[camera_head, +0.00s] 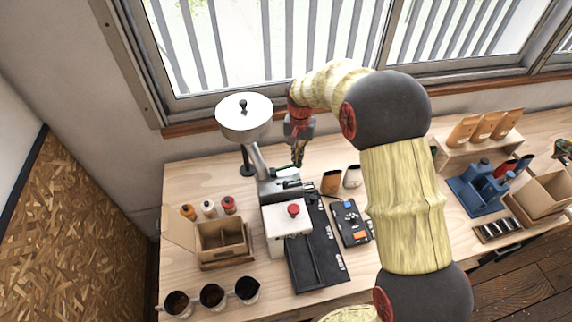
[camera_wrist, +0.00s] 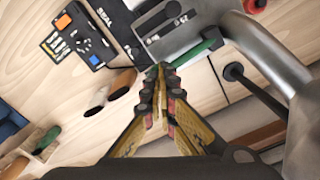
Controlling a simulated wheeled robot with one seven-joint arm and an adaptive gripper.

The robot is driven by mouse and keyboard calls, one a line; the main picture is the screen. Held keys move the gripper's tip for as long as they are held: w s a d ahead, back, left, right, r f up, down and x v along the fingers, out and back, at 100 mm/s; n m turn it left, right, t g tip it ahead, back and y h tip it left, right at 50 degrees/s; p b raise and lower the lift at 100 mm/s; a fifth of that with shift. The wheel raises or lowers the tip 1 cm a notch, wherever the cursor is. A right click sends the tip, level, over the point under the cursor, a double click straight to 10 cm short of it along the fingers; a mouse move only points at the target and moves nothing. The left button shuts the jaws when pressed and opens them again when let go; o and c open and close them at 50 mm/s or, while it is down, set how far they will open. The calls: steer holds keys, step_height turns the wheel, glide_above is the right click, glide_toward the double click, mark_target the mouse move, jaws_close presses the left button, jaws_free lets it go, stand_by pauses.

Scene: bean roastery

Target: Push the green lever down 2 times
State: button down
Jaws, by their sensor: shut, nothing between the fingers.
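The green lever (camera_wrist: 200,48) sticks out from the side of the grey machine body (camera_wrist: 168,28) in the wrist view. In the head view the lever (camera_head: 290,167) shows only as a small green piece beside the machine's column, below my gripper. My gripper (camera_wrist: 165,72) is shut and empty, its fingertips pointing at the lever near its end. In the head view my gripper (camera_head: 298,150) hangs right of the column, close above the lever. I cannot tell whether the fingertips touch the lever.
A white hopper (camera_head: 244,117) tops the slanted column (camera_head: 260,160). A white box with a red button (camera_head: 293,209) stands in front, beside a black tray (camera_head: 315,250). An open carton (camera_head: 222,243) stands left.

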steer(key=shift+f+b, duration=0.3)
steer(key=shift+f, duration=0.5)
steer(key=shift+r+p, duration=1.6)
steer(key=shift+r, duration=1.5)
